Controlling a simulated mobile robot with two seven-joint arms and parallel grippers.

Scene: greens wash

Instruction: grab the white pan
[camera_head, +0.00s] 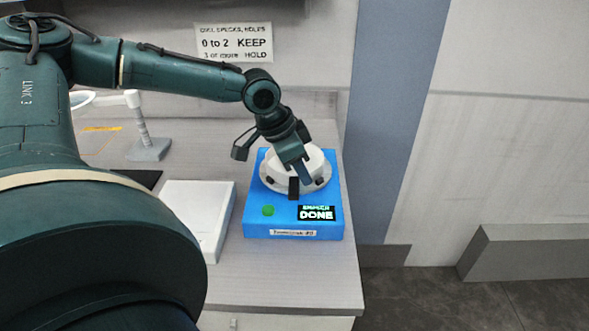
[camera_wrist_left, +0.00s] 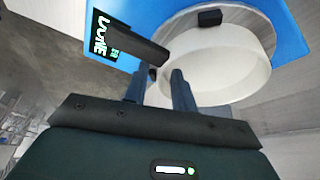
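The white pan (camera_head: 281,161) is a round, shallow white dish sitting on the blue machine (camera_head: 257,222), whose display reads DONE. Dark clamps stand around it on a pale ring. In the left wrist view the pan (camera_wrist_left: 226,68) fills the upper right. My left gripper (camera_head: 303,178) reaches down over the pan's near side and hides part of it. In the left wrist view its two fingers (camera_wrist_left: 163,74) stand apart, with the pan's near wall at or between the tips. Contact on both sides cannot be made out. My right gripper is out of view.
A white flat box (camera_head: 205,205) stands left of the blue machine. A lamp on a grey stand (camera_head: 148,150) is farther back left. The grey counter (camera_head: 290,275) is clear in front and ends just right of the machine. A sign (camera_head: 233,42) hangs on the wall.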

